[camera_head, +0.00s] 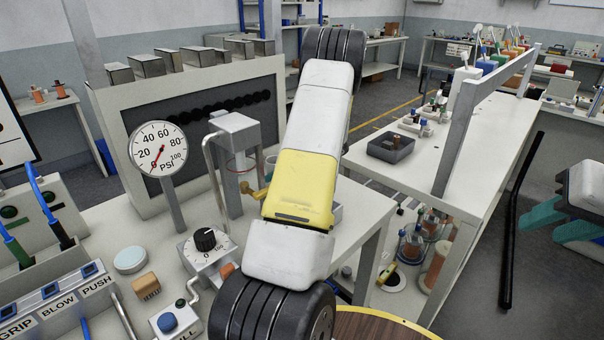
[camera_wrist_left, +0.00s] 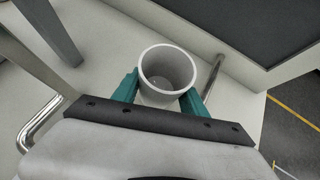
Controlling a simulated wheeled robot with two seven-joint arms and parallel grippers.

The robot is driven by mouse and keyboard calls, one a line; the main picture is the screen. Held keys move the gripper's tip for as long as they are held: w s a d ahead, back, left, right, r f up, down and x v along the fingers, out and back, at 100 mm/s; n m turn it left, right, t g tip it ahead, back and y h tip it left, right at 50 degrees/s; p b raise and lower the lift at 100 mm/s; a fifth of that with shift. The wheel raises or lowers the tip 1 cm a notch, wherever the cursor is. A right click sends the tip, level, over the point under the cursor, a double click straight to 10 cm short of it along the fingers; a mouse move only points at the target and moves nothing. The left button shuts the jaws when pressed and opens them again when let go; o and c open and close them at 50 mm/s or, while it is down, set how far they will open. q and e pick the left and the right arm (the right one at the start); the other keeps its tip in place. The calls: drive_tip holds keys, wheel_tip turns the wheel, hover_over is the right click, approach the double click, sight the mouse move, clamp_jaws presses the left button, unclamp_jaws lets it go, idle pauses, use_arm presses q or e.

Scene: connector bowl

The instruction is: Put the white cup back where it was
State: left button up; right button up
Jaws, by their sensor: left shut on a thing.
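In the left wrist view, the white cup (camera_wrist_left: 167,78) stands between the two teal fingers of my left gripper (camera_wrist_left: 160,96). The fingers press on both sides of it, and I look down into its empty inside. In the head view, my left arm covers the cup and nearly all of that gripper; only a bit of teal shows beside the arm. I cannot tell whether the cup's base touches the bench. My right gripper (camera_head: 563,232) is at the right edge of the head view, its teal fingers apart and empty, over the floor.
A pressure gauge (camera_head: 158,150) on a post, a bent metal pipe (camera_head: 213,180) and a grey stand (camera_head: 236,128) crowd the bench left of my arm. A knob box (camera_head: 207,248) is nearer.

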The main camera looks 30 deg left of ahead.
use_arm(q)
drive_tip(key=shift+f, duration=1.8)
drive_tip(key=shift+f, duration=0.15)
drive_tip(key=o, duration=1.4)
